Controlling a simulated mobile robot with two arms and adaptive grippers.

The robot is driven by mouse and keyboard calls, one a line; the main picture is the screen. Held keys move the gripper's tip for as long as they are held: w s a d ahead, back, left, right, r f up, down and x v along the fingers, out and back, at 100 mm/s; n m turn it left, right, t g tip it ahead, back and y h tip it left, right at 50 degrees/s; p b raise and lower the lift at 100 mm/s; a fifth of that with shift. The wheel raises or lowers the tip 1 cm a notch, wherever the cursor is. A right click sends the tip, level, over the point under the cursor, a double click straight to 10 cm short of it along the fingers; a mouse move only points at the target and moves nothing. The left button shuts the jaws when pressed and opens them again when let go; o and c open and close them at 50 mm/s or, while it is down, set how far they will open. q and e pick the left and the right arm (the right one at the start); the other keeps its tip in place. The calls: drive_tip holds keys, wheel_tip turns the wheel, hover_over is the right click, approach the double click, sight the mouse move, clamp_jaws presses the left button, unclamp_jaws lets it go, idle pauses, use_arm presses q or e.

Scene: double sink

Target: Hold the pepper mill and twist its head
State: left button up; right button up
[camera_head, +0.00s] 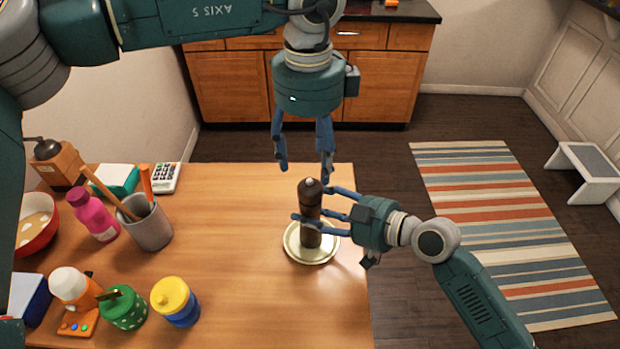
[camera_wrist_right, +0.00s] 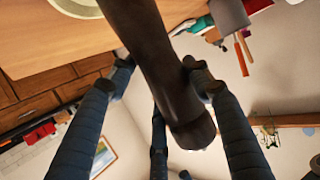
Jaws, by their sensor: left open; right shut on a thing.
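A dark brown pepper mill (camera_head: 311,239) stands upright on a pale saucer (camera_head: 300,257) near the table's right edge. My right gripper (camera_head: 316,210) comes in from the right and is shut around the mill's body. In the right wrist view the mill (camera_wrist_right: 162,65) runs between the fingers of the right gripper (camera_wrist_right: 158,78), with its rounded head toward the bottom. My left gripper (camera_head: 305,168) points down from above, open and empty. Its fingertips are spread just above the mill's head, apparently not touching it. Part of the mill's body is hidden by the right fingers.
The wooden table (camera_head: 245,290) is bare left of the saucer. A grey cup of utensils (camera_head: 150,230), a pink bottle (camera_head: 95,217), a yellow-lidded jar (camera_head: 175,302), a green jar (camera_head: 123,308) and a wooden grinder (camera_head: 57,165) stand at the left.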

sight(310, 183)
use_arm(q)
wheel_tip(310, 183, down, 7)
drive_tip(key=shift+w+r, duration=0.1)
drive_tip(key=shift+r, duration=0.1)
drive_tip(key=c, duration=1.2)
